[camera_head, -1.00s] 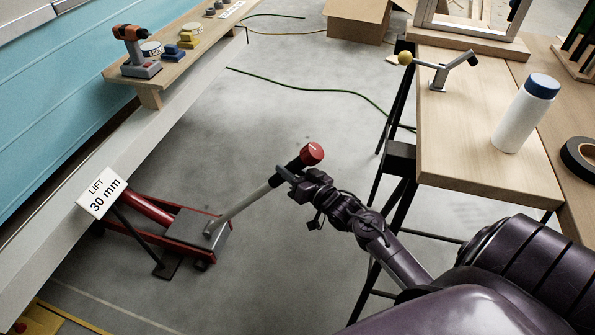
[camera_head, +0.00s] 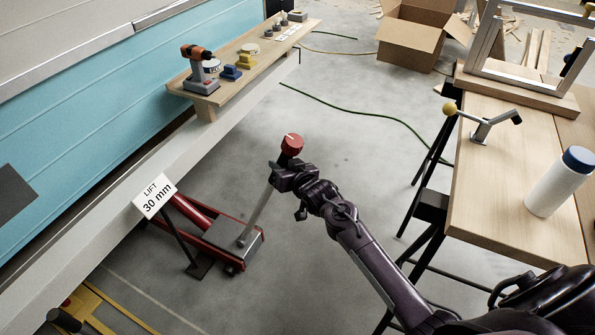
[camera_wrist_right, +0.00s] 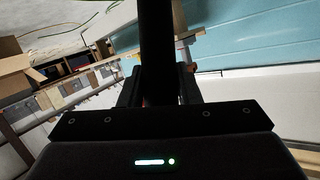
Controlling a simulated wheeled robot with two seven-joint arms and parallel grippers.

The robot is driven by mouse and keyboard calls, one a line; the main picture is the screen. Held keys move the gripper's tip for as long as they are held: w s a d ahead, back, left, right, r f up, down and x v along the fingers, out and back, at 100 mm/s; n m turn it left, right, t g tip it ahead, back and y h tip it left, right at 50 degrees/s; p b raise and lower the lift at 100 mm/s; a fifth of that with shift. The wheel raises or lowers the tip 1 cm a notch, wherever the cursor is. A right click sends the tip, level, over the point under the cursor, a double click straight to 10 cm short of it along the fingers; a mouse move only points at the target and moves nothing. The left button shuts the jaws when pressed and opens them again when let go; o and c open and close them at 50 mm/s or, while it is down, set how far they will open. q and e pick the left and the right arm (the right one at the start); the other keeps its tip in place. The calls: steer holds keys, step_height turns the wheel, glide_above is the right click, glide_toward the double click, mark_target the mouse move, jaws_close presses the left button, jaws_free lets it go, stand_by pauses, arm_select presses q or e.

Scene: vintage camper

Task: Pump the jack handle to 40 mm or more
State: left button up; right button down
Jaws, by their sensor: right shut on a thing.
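The red floor jack (camera_head: 205,226) stands on the concrete beside the white lower edge of the camper. Its grey handle (camera_head: 257,214) rises steeply to a red knob (camera_head: 292,144). A sign (camera_head: 155,195) beside the jack reads "LIFT 30 mm". My right gripper (camera_head: 280,176) is shut on the handle just below the red knob. In the right wrist view the dark handle grip (camera_wrist_right: 157,50) runs up between the fingers. My left gripper is not in view.
A wooden shelf (camera_head: 250,62) along the camper holds a drill (camera_head: 198,70) and small items. A workbench (camera_head: 500,190) with a white bottle (camera_head: 556,185) stands at right. A green cable (camera_head: 350,108) and open box (camera_head: 410,40) lie behind. Floor around the handle is clear.

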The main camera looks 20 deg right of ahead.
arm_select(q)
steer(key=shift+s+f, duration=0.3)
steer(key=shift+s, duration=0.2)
arm_select(e)
steer(key=w+a+r+n+g, duration=0.1)
steer(key=w+a+r, duration=0.3)
steer(key=w+a, duration=0.3)
steer(key=shift+w+a+g+h, duration=0.3)
steer(key=shift+w+h, duration=0.1)
steer(key=shift+w, duration=0.45)
steer(key=shift+r, duration=0.1)
steer(key=c, duration=1.3)
jaws_free()
steer(key=shift+w+a, duration=0.15)
steer(key=shift+o, duration=1.1)
steer(key=shift+w+a+f, duration=0.1)
steer(key=shift+w+f, duration=0.05)
steer(key=shift+f, duration=0.05)
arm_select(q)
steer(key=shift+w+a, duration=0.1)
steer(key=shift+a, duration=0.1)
